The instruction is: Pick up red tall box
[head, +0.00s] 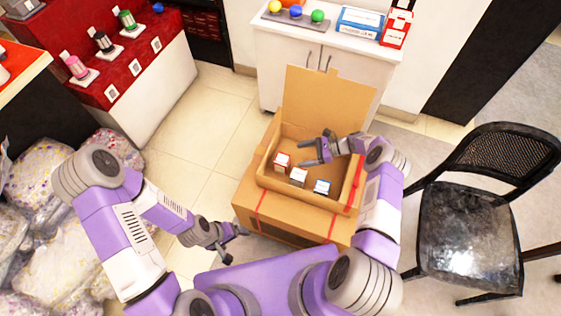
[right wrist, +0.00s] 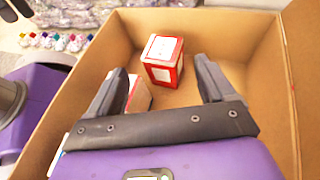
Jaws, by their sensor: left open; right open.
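A small red-and-white box (head: 282,162) stands inside the open cardboard carton (head: 262,170), towards its left side. The right wrist view shows this red-and-white box (right wrist: 162,62) upright just beyond and between the fingertips. My right gripper (head: 308,153) is open and empty inside the carton, to the right of that box. A larger red-and-white box (head: 397,28) stands on the white cabinet at the back. My left gripper (head: 228,242) is open and empty, low beside the carton's front left.
A second small box (head: 298,177) and a blue-and-white box (head: 322,187) share the carton. The carton's raised flap (head: 323,95) stands behind. A black chair (head: 470,230) is at the right. Filled bags (head: 50,215) lie at the left. Tiled floor is clear left of the carton.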

